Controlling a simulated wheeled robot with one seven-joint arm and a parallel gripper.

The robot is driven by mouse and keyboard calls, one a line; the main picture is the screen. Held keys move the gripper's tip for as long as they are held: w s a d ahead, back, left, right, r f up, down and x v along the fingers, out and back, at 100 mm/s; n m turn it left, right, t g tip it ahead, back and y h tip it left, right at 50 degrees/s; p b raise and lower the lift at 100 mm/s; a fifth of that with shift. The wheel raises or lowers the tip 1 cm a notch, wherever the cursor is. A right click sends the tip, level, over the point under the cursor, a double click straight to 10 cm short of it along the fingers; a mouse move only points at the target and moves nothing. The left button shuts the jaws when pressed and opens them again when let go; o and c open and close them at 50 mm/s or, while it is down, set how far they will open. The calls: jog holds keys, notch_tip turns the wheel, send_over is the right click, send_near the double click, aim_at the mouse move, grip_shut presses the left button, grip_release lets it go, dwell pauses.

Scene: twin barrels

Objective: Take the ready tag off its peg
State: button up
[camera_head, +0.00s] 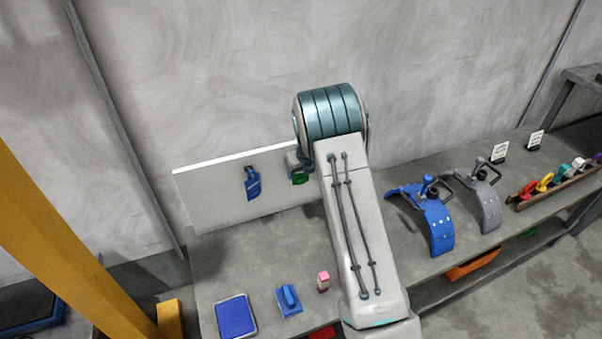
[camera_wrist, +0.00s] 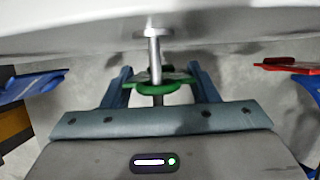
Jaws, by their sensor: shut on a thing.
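The green tag (camera_wrist: 172,86), which I take for the ready tag, is between my gripper's fingers (camera_wrist: 160,76) in the wrist view. My gripper is shut on it. A metal peg (camera_wrist: 154,48) passes through or just in front of the tag's loop; I cannot tell which. In the head view the green tag (camera_head: 299,178) shows at the right part of the white board (camera_head: 205,201), with my gripper (camera_head: 297,161) at it. My arm hides that end of the board and most of the tag's surroundings.
A blue tag (camera_head: 252,184) hangs left of my gripper on the board. A red tag (camera_wrist: 290,66) is at the right in the wrist view. The bench below holds a blue pad (camera_head: 236,316), a blue-handled block (camera_head: 288,300), a pink-topped block (camera_head: 323,281) and a blue curved clamp (camera_head: 437,225).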

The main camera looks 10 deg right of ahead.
jog(key=shift+s, duration=0.1)
jog(key=shift+s+d+r, duration=0.1)
jog(key=shift+s+r, duration=0.1)
jog(key=shift+s, duration=0.4)
jog(key=shift+s+d+r, duration=0.15)
jog(key=shift+s, duration=0.4)
jog(key=shift+s+d+r, duration=0.1)
jog(key=shift+s+r, duration=0.1)
jog(key=shift+s, duration=0.4)
jog(key=s+d+b, duration=0.1)
jog(key=s, duration=0.6)
jog(key=shift+d+b, duration=0.2)
jog(key=shift+b, duration=0.15)
